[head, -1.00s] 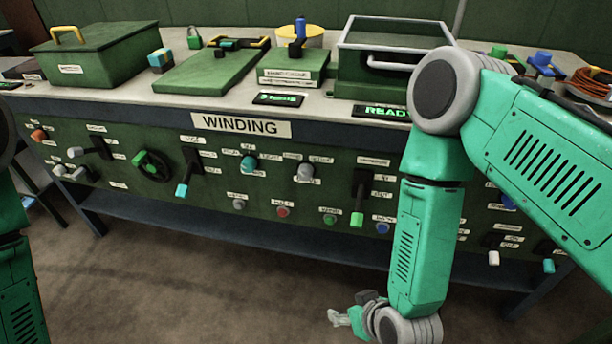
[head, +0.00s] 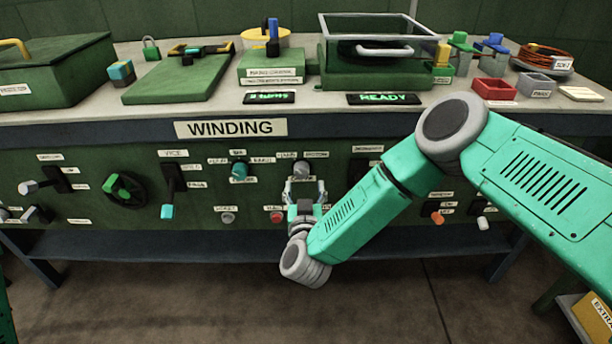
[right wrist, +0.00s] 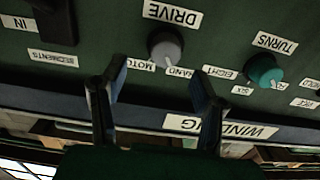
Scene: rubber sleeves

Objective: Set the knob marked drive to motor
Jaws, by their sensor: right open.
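The grey knob with the DRIVE label (right wrist: 165,48) is on the green front panel in the right wrist view, where lettering is upside down. The MOTOR label (right wrist: 138,65) and HAND label (right wrist: 179,72) lie along its lower side there. Its pale pointer mark is near the HAND label. The knob also shows in the head view (head: 301,170). My right gripper (head: 305,189) is open just below and in front of it. In the right wrist view its two fingers (right wrist: 158,88) stand apart, with nothing between them. My left gripper is out of view.
The teal TURNS knob (right wrist: 264,70) is a close neighbour. The WINDING plate (head: 231,128) is above. Floor in front of the bench is clear.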

